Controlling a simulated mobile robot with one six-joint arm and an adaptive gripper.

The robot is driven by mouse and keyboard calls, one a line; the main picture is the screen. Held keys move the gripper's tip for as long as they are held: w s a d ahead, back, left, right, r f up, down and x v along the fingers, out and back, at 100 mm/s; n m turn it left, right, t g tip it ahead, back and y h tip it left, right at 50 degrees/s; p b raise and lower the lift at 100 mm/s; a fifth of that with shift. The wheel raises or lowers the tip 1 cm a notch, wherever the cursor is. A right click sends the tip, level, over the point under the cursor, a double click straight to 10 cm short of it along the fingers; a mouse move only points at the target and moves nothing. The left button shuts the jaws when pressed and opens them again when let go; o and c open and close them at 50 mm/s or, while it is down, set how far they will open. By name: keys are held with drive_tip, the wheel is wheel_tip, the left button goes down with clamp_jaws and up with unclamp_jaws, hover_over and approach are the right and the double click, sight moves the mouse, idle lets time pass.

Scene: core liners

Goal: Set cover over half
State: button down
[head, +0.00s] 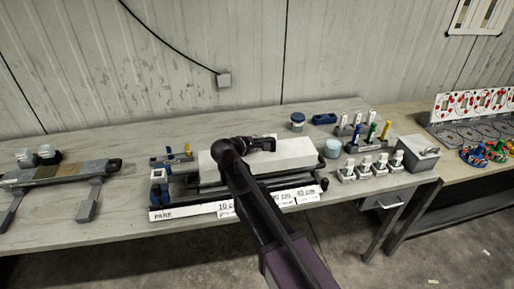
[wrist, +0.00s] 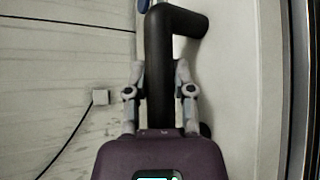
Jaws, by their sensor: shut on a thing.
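The cover (head: 298,156) is a long pale box shape in the middle of the bench, over a dark cradle (head: 322,184). My gripper (head: 262,144) is at the cover's upper side, with my arm crossing in front of it. In the wrist view my gripper (wrist: 160,75) is shut on a black bent handle (wrist: 163,45), with a finger on each side. The cover's pale face (wrist: 235,80) fills the right of that view. The half is not visible; the cover and my arm block the view beneath. I cannot tell whether the cover touches the cradle.
Label cards (head: 227,208) line the cradle's front. A long rack (head: 62,172) is farther left. Bare bench (head: 110,215) lies between.

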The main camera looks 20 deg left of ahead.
sight(258, 152)
drive_tip(key=shift+w+a+f, duration=0.2)
drive_tip(key=shift+w+a, duration=0.2)
drive_tip(key=shift+w, duration=0.3)
drive_tip(key=shift+s+f+b, duration=0.1)
drive_tip(key=shift+f+b, duration=1.5)
drive_tip(key=shift+b, duration=0.25)
drive_tip(key=shift+f+b, duration=0.6)
drive_tip(key=shift+c, duration=2.4)
unclamp_jaws()
drive_tip(key=shift+r, duration=0.1)
